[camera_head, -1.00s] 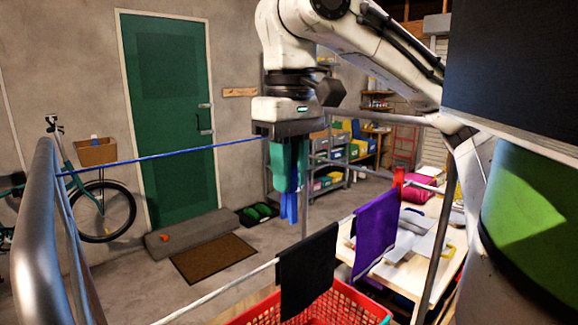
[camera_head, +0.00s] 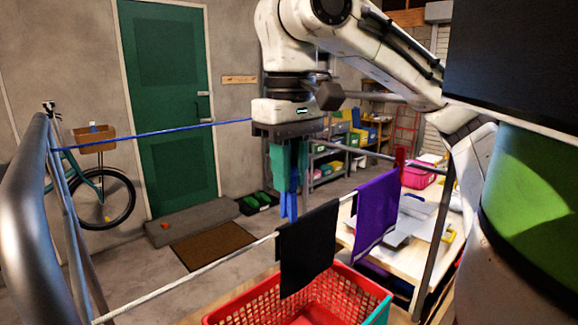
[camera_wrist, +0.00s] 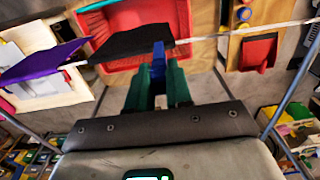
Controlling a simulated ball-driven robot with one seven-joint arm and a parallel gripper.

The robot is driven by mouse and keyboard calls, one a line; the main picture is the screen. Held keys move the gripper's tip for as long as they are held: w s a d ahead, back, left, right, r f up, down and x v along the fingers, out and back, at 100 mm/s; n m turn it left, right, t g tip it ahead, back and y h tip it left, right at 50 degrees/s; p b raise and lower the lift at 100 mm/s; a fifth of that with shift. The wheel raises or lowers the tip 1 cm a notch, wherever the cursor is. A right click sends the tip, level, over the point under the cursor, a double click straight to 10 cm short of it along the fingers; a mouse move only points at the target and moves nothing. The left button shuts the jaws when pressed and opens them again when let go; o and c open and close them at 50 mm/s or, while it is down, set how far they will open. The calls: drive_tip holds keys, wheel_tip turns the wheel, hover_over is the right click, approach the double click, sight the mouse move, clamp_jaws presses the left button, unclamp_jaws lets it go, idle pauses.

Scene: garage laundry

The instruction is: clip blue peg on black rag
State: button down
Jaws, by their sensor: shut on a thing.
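The black rag (camera_head: 307,250) hangs over a white line in the middle of the head view. It also shows in the wrist view (camera_wrist: 125,44), beyond the fingertips. My gripper (camera_head: 288,180) has green fingers pointing down and is shut on the blue peg (camera_head: 290,207). The peg points down, its lower end close to the rag's top edge near the left corner. In the wrist view the peg (camera_wrist: 158,62) sits between the fingertips (camera_wrist: 158,78) and its tip overlaps the rag in the picture. I cannot tell whether they touch.
A purple rag (camera_head: 375,212) hangs to the right on the line, near a red peg (camera_head: 399,158). A red basket (camera_head: 225,313) stands below the black rag. A metal rail (camera_head: 25,210) is at left.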

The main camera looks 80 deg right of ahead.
sight(289, 197)
drive_tip(key=shift+f+b, duration=1.15)
drive_tip(key=shift+f, duration=1.25)
drive_tip(key=c, duration=1)
unclamp_jaws()
drive_tip(key=shift+r, duration=0.15)
drive_tip(key=shift+o, duration=0.2)
wheel_tip(289, 197, up, 11)
drive_tip(key=shift+f, duration=0.1)
